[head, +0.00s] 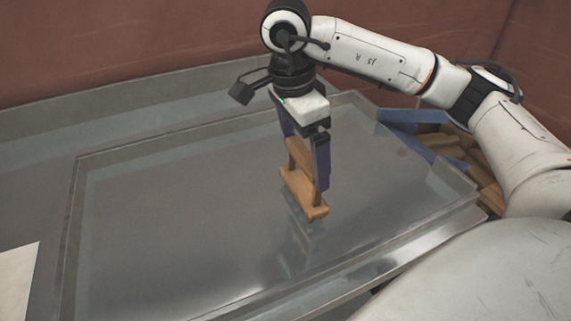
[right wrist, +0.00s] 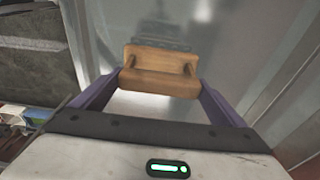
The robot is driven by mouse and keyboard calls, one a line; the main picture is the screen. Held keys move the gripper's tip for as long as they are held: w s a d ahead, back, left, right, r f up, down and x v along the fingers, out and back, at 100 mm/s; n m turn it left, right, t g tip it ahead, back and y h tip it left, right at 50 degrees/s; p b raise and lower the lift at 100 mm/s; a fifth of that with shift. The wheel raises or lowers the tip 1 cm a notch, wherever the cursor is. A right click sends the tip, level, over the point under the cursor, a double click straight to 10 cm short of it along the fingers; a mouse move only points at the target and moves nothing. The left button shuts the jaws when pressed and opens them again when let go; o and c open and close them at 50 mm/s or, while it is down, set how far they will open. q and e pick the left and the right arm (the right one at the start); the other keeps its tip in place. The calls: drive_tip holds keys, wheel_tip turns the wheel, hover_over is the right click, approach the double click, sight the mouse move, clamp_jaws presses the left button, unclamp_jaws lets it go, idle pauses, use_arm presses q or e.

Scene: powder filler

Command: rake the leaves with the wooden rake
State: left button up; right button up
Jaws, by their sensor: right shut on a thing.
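My right gripper (head: 305,163) points down over the middle of a shiny metal tray (head: 180,220). Its purple fingers are shut on the wooden rake (head: 302,193), a small light-brown wooden piece with a wide lower bar. The rake's bar hangs close above the tray floor, where its reflection shows; I cannot tell whether it touches. In the right wrist view the rake (right wrist: 160,72) sits between the two fingertips. No leaves can be made out on the tray. My left gripper is out of view.
Blue bars (head: 412,116) and brown wooden pieces (head: 486,181) lie beyond the tray's right side, partly hidden by my right arm. A white sheet (head: 17,285) lies at the lower left. The tray has a raised rim; its left part is clear.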

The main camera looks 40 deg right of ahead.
drive_tip(key=s+d+p, duration=0.2)
drive_tip(key=d, duration=2.7)
wheel_tip(320, 180, up, 6)
drive_tip(key=shift+w+r, duration=0.15)
drive_tip(key=shift+r, duration=0.1)
